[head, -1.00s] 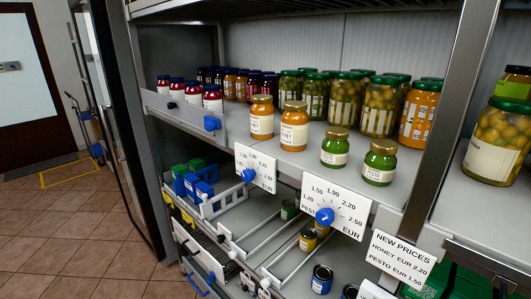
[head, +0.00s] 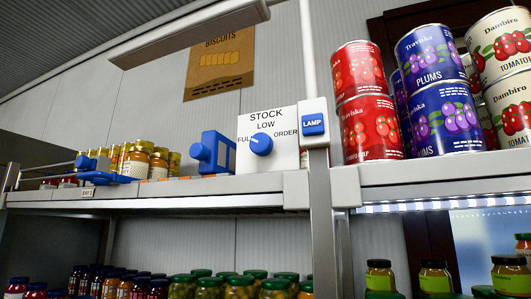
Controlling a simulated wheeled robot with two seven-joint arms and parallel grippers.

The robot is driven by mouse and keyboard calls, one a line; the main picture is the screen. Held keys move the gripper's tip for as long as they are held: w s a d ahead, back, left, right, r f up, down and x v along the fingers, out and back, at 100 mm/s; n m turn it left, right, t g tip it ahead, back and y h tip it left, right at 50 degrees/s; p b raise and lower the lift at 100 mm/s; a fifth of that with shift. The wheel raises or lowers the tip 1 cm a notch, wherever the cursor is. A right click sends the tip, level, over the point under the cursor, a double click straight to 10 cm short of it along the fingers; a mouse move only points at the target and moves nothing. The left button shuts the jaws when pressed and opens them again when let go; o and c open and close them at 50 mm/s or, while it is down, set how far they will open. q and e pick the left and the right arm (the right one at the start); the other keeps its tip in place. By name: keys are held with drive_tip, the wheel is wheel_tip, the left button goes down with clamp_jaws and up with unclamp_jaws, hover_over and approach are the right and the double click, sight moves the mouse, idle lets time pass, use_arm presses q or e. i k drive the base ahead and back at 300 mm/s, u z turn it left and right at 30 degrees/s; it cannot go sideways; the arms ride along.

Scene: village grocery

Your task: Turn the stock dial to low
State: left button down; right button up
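The stock dial is a round blue knob (head: 261,146) on a white plate (head: 285,150) at the front edge of the upper shelf. The plate reads STOCK at the top, with FULL at the left, LOW at the top middle and ORDER at the right. A small white mark on the knob appears to point up and left, on the FULL side of LOW. Neither of my grippers is in the head view, and nothing touches the dial.
Right of the dial is a post with a blue LAMP button (head: 313,124). Left of it stands a blue block-like device (head: 213,152). Red tins (head: 368,128) and plum tins (head: 445,118) stand at the right. Honey-coloured jars (head: 138,161) stand at the left.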

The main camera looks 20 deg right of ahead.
sight(261, 144)
drive_tip(key=u, duration=2.1)
drive_tip(key=k, duration=1.05)
drive_tip(key=z, duration=1.65)
